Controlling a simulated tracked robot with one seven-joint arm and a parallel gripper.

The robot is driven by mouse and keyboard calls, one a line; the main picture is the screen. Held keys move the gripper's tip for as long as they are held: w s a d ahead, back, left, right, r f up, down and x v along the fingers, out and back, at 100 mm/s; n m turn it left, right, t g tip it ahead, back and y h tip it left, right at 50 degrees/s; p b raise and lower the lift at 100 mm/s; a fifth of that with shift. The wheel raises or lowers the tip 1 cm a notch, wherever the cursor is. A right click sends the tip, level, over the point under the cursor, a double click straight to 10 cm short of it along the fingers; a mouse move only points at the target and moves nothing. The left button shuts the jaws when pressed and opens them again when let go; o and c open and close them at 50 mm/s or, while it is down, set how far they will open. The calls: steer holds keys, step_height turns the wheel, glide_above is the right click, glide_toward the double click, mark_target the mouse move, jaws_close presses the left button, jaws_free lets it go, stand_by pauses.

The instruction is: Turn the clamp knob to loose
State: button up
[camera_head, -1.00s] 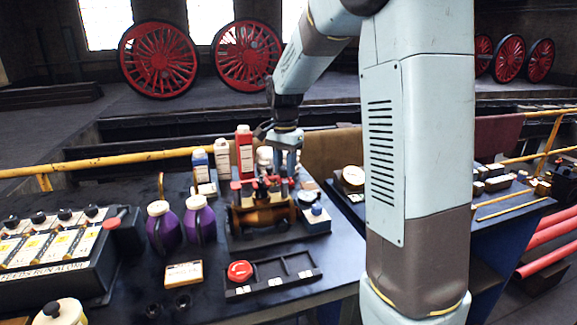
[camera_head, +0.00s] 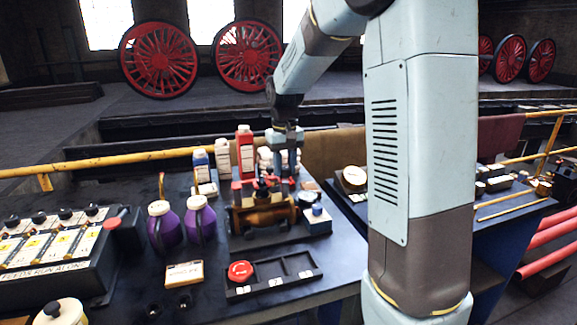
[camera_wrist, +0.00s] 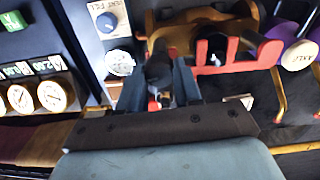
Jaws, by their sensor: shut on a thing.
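My gripper (camera_wrist: 158,88) points down at the brass valve assembly (camera_head: 264,215) on the dark bench. Its two fingers stand on either side of a black knob (camera_wrist: 158,70), which I take to be the clamp knob, and are shut on it. In the head view my gripper (camera_head: 284,160) is over the back right of the assembly; the knob cannot be made out there. In the wrist view a red bracket (camera_wrist: 240,62) and the brass body (camera_wrist: 205,14) lie beside and beyond the fingers. I cannot read how far the knob is turned.
Purple jugs (camera_head: 200,220) stand left of the assembly, and bottles (camera_head: 244,152) stand behind it. A blue-knobbed box (camera_head: 317,220) sits close at its right. A black tray with a red button (camera_head: 240,271) lies in front.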

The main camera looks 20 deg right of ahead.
steer(key=n, duration=0.4)
steer(key=shift+n, duration=0.3)
steer(key=n, duration=0.3)
steer(key=shift+n, duration=0.4)
steer(key=n, duration=0.3)
steer(key=shift+n, duration=2)
steer(key=shift+d, duration=0.1)
steer(key=o, duration=1)
steer(key=shift+o, duration=0.2)
steer(key=shift+r, duration=0.1)
